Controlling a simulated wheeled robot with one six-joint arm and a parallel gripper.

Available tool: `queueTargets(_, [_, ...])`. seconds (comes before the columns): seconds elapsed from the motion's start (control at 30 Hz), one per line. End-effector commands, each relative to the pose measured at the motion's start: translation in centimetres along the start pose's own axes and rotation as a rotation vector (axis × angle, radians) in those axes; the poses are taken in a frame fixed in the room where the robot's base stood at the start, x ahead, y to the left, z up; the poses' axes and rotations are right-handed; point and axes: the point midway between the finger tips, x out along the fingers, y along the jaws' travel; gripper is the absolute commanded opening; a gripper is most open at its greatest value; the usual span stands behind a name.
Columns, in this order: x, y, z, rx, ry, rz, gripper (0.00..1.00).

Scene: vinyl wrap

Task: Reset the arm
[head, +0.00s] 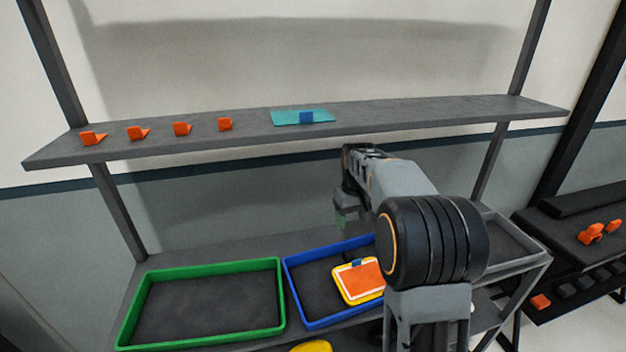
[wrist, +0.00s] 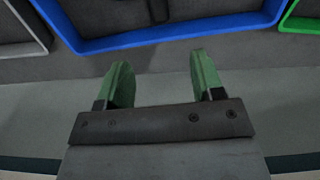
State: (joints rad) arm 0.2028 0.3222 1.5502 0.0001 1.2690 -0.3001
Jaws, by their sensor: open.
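My gripper (wrist: 160,80) shows in the wrist view with its two green fingers wide apart and nothing between them. In the head view my gripper (head: 347,215) hangs below the upper shelf, above the far side of the blue tray, partly hidden by my own arm. The arm reaches forward from the lower right and covers the blue tray's right part.
The upper shelf (head: 420,113) bears several orange pieces and a teal sheet (head: 285,118) with a blue block (head: 306,117). Below stand an empty green tray (head: 281,300) and a blue tray (head: 300,298) holding a yellow-edged orange piece (head: 358,283).

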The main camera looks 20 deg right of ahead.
Motion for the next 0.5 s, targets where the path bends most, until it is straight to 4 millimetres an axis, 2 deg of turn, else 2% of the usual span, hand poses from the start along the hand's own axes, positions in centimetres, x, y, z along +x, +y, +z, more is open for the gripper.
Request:
queueTargets(0.1, [0.1,0.1,-0.3,0.034,0.019,0.005,0.61])
queueTargets(0.23, [2.6,-0.5,1.4,0.101,0.004,0.001,0.61])
queueTargets(0.37, [2.5,-2.7,5.2,0.153,0.044,0.010,0.61])
queueTargets(0.5, [1.8,-5.7,10.2,0.180,0.120,0.019,0.61])
